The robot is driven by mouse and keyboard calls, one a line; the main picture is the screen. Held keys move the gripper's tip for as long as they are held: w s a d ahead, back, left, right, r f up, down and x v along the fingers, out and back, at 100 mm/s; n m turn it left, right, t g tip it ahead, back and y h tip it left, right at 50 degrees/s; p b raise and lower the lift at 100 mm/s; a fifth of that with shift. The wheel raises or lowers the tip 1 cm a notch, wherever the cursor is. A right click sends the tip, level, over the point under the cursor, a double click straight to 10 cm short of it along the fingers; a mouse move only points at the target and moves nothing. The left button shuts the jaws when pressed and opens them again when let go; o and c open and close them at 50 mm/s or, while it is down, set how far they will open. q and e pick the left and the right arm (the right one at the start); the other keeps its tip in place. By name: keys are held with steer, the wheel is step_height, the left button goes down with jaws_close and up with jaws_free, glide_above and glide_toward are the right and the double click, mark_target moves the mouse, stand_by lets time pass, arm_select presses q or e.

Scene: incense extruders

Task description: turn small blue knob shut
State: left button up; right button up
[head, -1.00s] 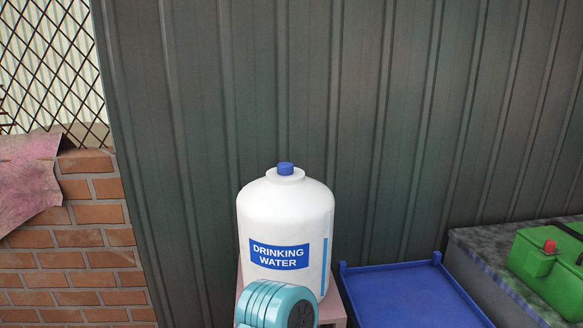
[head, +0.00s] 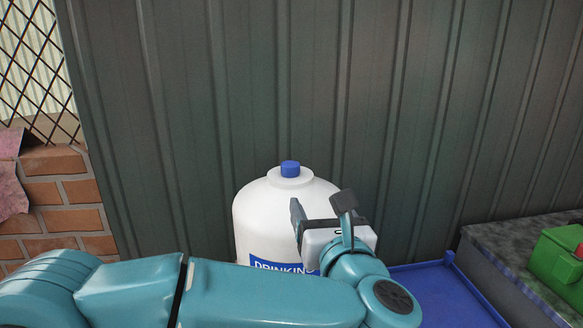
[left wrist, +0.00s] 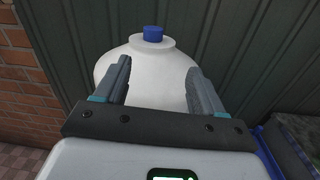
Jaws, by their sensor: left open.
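The small blue knob (head: 290,168) sits upright on top of a white drinking water container (head: 262,215). It also shows in the left wrist view (left wrist: 153,34), above and beyond the fingertips. My left gripper (head: 320,203) is open and empty, to the right of the knob and lower, in front of the container's shoulder. In the left wrist view the two fingers (left wrist: 159,66) stand apart with the white container between and beyond them. The knob is apart from both fingers. My left arm hides the container's lower part and much of its label. My right gripper is not in view.
A ribbed dark metal wall (head: 300,80) stands close behind the container. A blue tray (head: 455,290) lies to the right, then a grey ledge (head: 510,250) with a green box (head: 560,262). A brick wall (head: 65,205) is at the left. Space above the knob is clear.

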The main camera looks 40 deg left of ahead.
mark_target(292, 170)
arm_select(q)
steer(key=shift+n+g, duration=0.3)
steer(key=shift+n, duration=0.3)
steer(key=p+x, duration=0.1)
steer(key=x, duration=0.4)
steer(key=p+x, duration=0.2)
steer(key=x, duration=0.3)
steer(key=s+r+p+x, duration=0.1)
steer(key=x, duration=0.4)
steer(key=shift+w+a, duration=0.15)
steer(key=shift+a, duration=0.3)
steer(key=shift+w+a+f+p, duration=0.1)
steer(key=shift+w+a+p, duration=0.05)
steer(key=shift+w+p, duration=0.15)
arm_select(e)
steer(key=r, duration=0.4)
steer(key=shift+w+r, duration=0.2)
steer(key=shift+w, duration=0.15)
arm_select(q)
steer(key=shift+s, duration=0.1)
steer(key=shift+c, duration=1.2)
steer(key=c, duration=0.8)
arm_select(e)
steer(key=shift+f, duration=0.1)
